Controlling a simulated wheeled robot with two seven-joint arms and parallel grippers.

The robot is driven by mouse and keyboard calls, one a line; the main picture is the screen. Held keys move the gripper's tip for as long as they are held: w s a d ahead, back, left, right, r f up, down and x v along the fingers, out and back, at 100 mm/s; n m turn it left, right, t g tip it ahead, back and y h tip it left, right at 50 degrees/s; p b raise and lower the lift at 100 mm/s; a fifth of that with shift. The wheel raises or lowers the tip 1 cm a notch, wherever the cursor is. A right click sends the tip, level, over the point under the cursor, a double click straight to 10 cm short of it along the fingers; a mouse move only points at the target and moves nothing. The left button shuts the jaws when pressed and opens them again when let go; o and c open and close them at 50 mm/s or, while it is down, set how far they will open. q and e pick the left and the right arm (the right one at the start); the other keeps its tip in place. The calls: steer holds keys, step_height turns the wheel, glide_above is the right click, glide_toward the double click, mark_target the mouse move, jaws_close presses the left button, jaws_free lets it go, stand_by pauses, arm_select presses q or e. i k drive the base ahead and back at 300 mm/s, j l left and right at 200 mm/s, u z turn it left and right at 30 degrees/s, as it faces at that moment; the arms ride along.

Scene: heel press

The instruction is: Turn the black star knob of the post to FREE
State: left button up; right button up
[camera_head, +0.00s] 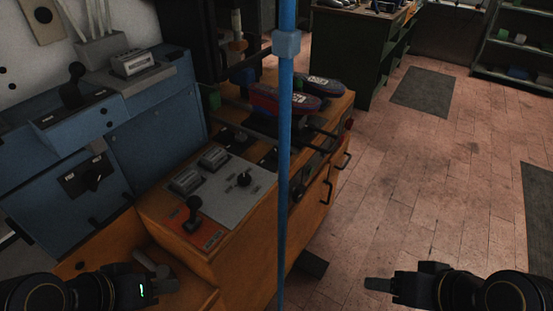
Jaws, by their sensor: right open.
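Several black knobs show, and I cannot tell for sure which is the star knob of the post. One dark, lobed knob (93,178) sits on a black labelled plate on the blue machine's front. A small black knob (244,178) stands on the grey panel of the wooden bench. Another dark knob (240,138) is farther back on the bench. The lettering is too small to read. My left gripper (166,286) is low at the left, near the bench's lower shelf; its jaw opening does not show clearly. My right gripper (377,284) is open and empty over the floor, apart from everything.
A thin blue upright pole (285,170) crosses the view in front of the bench (240,235). A black-knobbed lever (194,212) stands on a red plate. Two shoe-like pieces (278,99) lie at the back. The tiled floor (420,190) at the right is clear.

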mark_target(274, 153)
steer(key=i+l+u, duration=0.15)
steer(key=l, duration=0.45)
steer(key=l+u, duration=0.1)
steer(key=l, duration=0.5)
steer(key=i+j+u, duration=0.15)
steer(key=u, duration=0.35)
steer(key=i+j+u, duration=0.1)
steer(key=u, duration=0.4)
steer(key=i+u, duration=0.25)
steer(key=u, duration=0.25)
